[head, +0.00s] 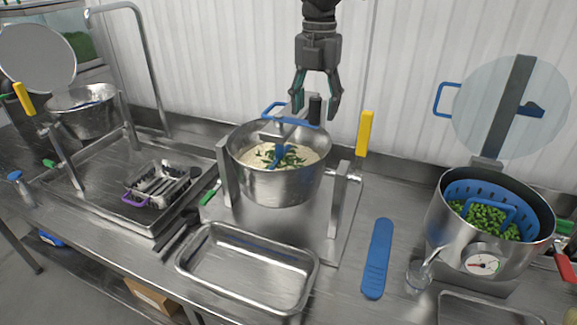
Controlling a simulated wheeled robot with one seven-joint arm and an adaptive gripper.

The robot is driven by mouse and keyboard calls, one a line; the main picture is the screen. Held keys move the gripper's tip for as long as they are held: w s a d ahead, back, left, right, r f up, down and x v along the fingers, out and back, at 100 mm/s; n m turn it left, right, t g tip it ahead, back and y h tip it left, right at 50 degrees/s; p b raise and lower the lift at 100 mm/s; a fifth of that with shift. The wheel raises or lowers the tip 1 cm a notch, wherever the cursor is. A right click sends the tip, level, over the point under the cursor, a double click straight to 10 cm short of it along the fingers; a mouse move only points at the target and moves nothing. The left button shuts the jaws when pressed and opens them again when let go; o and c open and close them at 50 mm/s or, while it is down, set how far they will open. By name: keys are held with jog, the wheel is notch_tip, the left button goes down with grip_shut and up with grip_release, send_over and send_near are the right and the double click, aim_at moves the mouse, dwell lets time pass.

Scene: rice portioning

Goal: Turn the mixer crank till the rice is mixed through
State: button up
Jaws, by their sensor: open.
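The mixer pot (279,182) is a steel bowl held between two uprights on a steel base at the middle of the counter. Pale rice (310,156) lies in it, with green pieces (288,160) gathered in a clump near the middle, around a blue paddle. The crank has a blue frame over the pot and a dark upright handle (315,109). My gripper (316,105) points down above the pot with its fingers spread open, one on each side of the crank handle in this view. I cannot tell whether the fingers touch the handle.
A yellow lever (365,133) stands right of the pot. An empty steel tray (248,268) and a blue spatula (377,258) lie in front. A pot of peas (488,218) with a gauge stands at right, and a drain tray with tools (162,186) at left.

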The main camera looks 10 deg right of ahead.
jog(key=shift+s+f, duration=0.1)
jog(key=shift+s, duration=0.1)
jog(key=shift+w+f, duration=0.15)
jog(key=shift+f, duration=0.25)
jog(key=shift+f, duration=0.2)
jog(key=shift+f, duration=0.3)
jog(key=shift+f, duration=0.2)
jog(key=shift+r+p, duration=0.5)
jog(key=shift+p, duration=0.1)
jog(key=c, duration=1.1)
